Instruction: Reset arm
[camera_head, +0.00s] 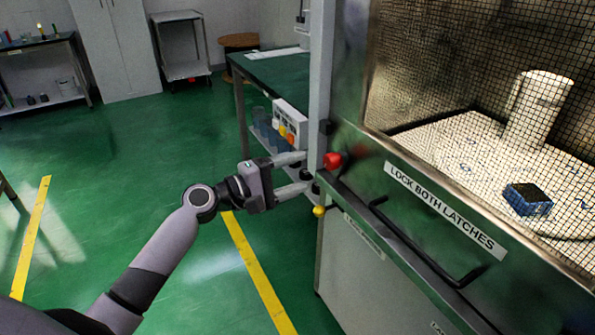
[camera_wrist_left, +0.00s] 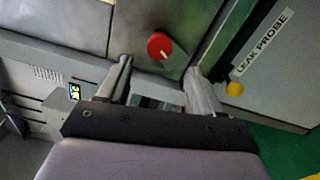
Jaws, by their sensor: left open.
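My left gripper (camera_head: 300,173) comes in from the left in the head view and is open and empty. In the left wrist view the red knob (camera_wrist_left: 160,46) lies ahead, between and beyond the two spread fingers (camera_wrist_left: 160,85). Whether a finger touches the cabinet edge cannot be told. A yellow ball knob (camera_head: 319,211) sits just below the fingers and also shows right of them in the wrist view (camera_wrist_left: 234,89). My right gripper is not in view.
A dark handle bar (camera_head: 425,245) sticks out along the cabinet front under the mesh window (camera_head: 480,80). Behind the mesh are a pale cylinder (camera_head: 538,110) and a blue block (camera_head: 527,199). A green-topped bench (camera_head: 275,75) stands behind.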

